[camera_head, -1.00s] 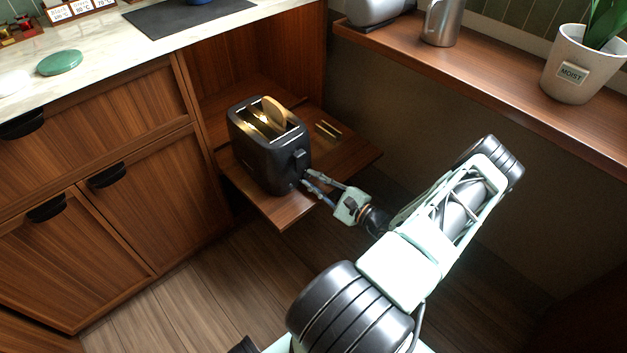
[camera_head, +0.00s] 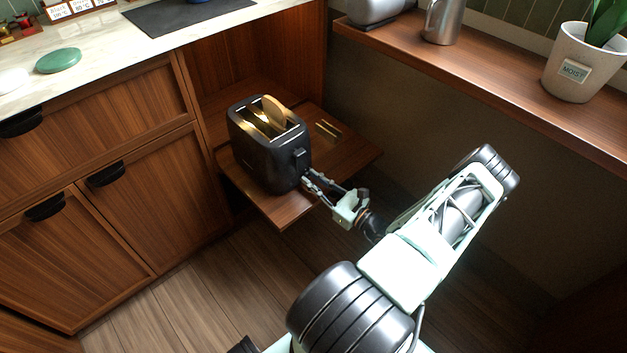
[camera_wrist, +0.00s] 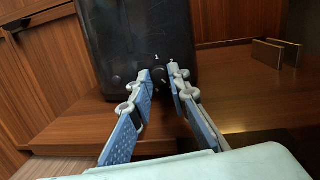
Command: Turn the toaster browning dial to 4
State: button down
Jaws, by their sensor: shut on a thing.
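The black toaster (camera_head: 262,160) stands on a pull-out wooden shelf, with a bread slice (camera_head: 274,110) in one slot and a lever (camera_head: 300,158) on its near end. In the wrist view the toaster's end face (camera_wrist: 135,40) fills the top middle. The small dark browning dial (camera_wrist: 158,72) sits low on that face, with tiny pale marks around it; the number it points to cannot be read. My gripper (camera_head: 306,181) is at the dial, and its two fingertips (camera_wrist: 160,73) are closed on the dial's sides in the wrist view.
The pull-out shelf (camera_head: 345,158) has bare room right of the toaster, with two small metal-edged slots or plates (camera_head: 328,129) there. Cabinet doors (camera_head: 140,210) stand to the left. A wooden ledge (camera_head: 480,70) with a potted plant (camera_head: 570,65) runs at the upper right.

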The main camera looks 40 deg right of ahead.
jog(key=shift+m, duration=1)
jog(key=c, duration=1.8)
grip_release()
jog(key=shift+s, duration=0.1)
jog(key=s, duration=0.4)
jog(key=s+d, duration=0.1)
jog(key=s, duration=0.2)
jog(key=s+d+f, duration=0.1)
jog(key=s, duration=0.3)
jog(key=shift+s+f, duration=0.1)
jog(key=shift+s, duration=0.25)
